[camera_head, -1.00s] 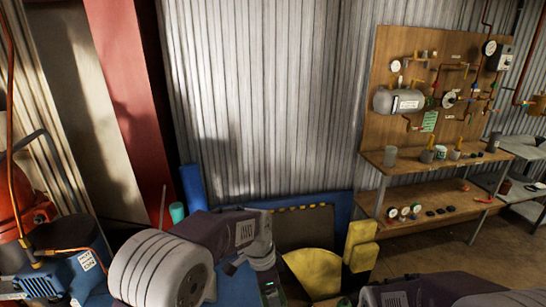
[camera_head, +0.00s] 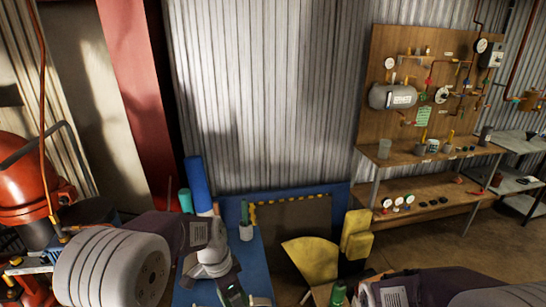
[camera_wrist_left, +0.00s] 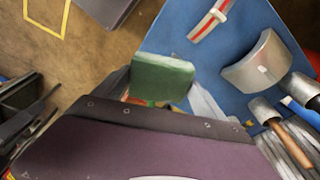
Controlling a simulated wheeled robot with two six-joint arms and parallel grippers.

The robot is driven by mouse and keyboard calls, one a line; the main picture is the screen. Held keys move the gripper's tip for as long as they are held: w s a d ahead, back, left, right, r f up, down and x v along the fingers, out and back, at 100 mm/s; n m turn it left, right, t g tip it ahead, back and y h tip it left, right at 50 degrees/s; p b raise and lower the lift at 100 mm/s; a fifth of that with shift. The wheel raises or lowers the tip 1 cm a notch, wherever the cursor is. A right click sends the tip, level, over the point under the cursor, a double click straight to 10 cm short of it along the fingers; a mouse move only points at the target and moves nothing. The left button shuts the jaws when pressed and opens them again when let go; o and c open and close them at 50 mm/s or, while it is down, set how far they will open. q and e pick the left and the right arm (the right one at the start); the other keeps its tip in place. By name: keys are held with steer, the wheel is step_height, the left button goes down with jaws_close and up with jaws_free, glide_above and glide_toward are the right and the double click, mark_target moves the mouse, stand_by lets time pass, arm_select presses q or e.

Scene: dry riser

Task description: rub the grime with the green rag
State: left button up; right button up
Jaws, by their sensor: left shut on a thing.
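My left gripper (camera_wrist_left: 160,90) is shut on the green rag (camera_wrist_left: 163,76), which looks like a thick folded block between the fingers in the left wrist view. The rag is over the edge of the blue bench top (camera_wrist_left: 225,60), with brown floor beyond it. In the head view my left arm comes in from the left, its wrist over the blue bench; the rag is hard to make out there. My right arm shows at the bottom right, but its gripper is out of view. I cannot make out any grime.
A curved metal piece (camera_wrist_left: 257,65), a hammer (camera_wrist_left: 283,128) and a red-and-white strip (camera_wrist_left: 208,25) lie on the blue bench. A yellow curved piece (camera_head: 315,262) stands right of it. A pegboard rig (camera_head: 430,90) with shelves stands at the back right.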

arm_select(q)
steer(key=s+a+f+n, duration=0.1)
steer(key=s+a+n, duration=0.1)
steer(key=s+a+f+n, duration=0.2)
steer(key=a+n, duration=0.1)
steer(key=s+a+f+n+y, duration=0.1)
steer(key=s+a+n, duration=0.1)
steer(key=n, duration=0.1)
steer(key=shift+a+f+t+p, duration=0.25)
steer(key=shift+t+p, duration=0.05)
steer(key=shift+t, duration=0.1)
steer(key=shift+s+f+n, duration=0.2)
steer(key=shift+f+n, duration=0.05)
steer(key=shift+n, duration=0.55)
steer(key=shift+w+n+y, duration=0.3)
steer(key=shift+w+n, duration=0.4)
steer(key=shift+n, duration=0.3)
steer(key=shift+a, duration=0.1)
steer(key=shift+s, duration=0.1)
